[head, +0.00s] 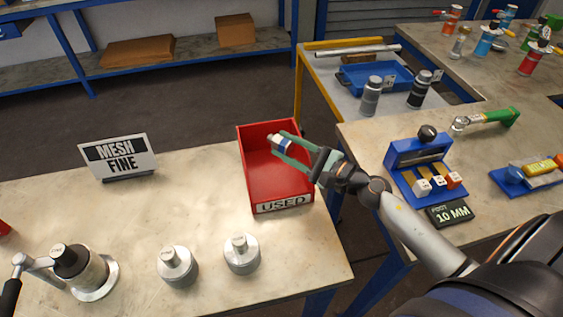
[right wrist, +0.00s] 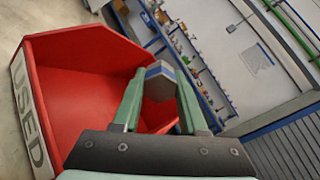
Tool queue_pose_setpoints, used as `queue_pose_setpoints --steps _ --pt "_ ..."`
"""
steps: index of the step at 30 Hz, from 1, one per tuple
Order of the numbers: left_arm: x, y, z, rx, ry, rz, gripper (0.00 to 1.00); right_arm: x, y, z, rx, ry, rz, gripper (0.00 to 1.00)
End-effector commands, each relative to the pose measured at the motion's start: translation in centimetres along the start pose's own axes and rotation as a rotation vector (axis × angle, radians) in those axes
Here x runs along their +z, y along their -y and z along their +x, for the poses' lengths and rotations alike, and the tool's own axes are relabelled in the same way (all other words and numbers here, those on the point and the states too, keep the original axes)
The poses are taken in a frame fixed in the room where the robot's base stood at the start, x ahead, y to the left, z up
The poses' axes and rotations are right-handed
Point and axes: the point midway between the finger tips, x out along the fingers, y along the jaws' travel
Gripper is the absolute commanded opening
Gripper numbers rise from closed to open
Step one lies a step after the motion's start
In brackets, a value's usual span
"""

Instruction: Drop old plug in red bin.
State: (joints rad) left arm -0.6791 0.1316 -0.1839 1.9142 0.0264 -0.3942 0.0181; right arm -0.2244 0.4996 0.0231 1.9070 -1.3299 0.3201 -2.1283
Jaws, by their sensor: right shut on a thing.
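The red bin (head: 284,183), labelled USED, stands at the right end of the near table in the head view. It also fills the left of the right wrist view (right wrist: 85,55). My right gripper (head: 280,146) is over the bin's back part, its green fingers shut on the old plug (head: 283,140), a small white and blue piece. In the right wrist view the plug (right wrist: 160,78) shows between the fingertips, grey with a blue band. The bin floor that shows looks empty. My left gripper is not in view.
A MESH FINE sign (head: 118,158) stands left of the bin. Two metal vessels (head: 242,255) (head: 177,267) and a lever-handled one (head: 80,268) stand in front. A blue rack (head: 420,165) stands on the right bench. The table between sign and bin is clear.

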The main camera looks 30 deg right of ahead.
Motion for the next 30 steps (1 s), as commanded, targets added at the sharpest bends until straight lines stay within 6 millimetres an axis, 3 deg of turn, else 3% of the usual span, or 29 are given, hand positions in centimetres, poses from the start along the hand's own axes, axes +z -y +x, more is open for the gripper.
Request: queue_pose_setpoints --steps 4,14,15,24,30 --pt "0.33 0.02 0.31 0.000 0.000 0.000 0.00 -0.06 -1.00 -0.14 -0.002 0.000 0.001 0.00" --pt "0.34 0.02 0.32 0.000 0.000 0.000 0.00 -0.01 -1.19 -0.18 -0.002 0.000 -0.001 0.00" --pt "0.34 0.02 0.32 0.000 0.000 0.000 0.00 -0.01 -1.19 -0.18 -0.002 0.000 -0.001 0.44" --pt "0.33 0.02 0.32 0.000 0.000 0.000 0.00 -0.04 -1.19 -0.18 -0.001 -0.001 -0.001 0.77" --pt "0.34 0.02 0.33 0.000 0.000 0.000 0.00 -0.10 -1.26 -0.20 0.000 -0.002 0.000 0.77"
